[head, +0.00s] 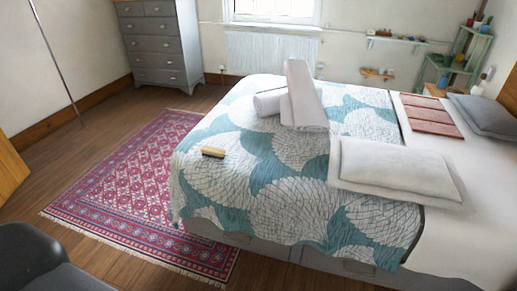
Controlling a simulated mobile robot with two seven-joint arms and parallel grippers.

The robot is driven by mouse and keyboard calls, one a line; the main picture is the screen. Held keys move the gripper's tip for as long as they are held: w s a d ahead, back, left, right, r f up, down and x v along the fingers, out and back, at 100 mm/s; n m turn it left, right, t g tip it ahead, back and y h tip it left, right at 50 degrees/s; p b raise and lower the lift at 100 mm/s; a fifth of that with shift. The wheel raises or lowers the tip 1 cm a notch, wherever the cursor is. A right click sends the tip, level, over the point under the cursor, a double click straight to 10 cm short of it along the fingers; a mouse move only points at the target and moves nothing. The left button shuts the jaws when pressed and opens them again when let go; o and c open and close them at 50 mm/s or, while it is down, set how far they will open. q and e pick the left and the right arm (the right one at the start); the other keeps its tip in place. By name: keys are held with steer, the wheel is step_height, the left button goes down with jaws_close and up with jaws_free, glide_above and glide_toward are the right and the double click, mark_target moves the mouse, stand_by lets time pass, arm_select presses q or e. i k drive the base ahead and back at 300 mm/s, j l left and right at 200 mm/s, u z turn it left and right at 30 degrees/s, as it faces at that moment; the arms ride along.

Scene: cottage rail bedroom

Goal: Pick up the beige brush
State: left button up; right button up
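The beige brush (213,152) lies on the patterned quilt near the left edge of the bed. It is a small tan block with a dark underside. Nothing covers it and bare quilt surrounds it. Neither of my grippers shows in the head view, so their positions and states are hidden.
A grey dresser (158,45) stands at the back wall. A dark rounded shape fills the lower left corner.

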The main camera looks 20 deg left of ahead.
mark_target(211, 151)
steer(key=i+j+z, duration=0.1)
steer(key=j+z, duration=0.3)
steer(key=i+j+z, duration=0.1)
steer(key=j+z, duration=0.8)
steer(key=j, duration=0.35)
steer(key=k+j+z, duration=0.1)
steer(key=j, duration=0.35)
steer(key=k+j+z, duration=0.15)
steer(key=j, duration=0.35)
steer(key=k+j, duration=0.1)
steer(key=j, duration=0.4)
steer(key=k+j, duration=0.1)
steer(key=j, duration=0.95)
steer(key=k+j, duration=0.15)
steer(key=j, duration=0.35)
steer(key=j+z, duration=0.05)
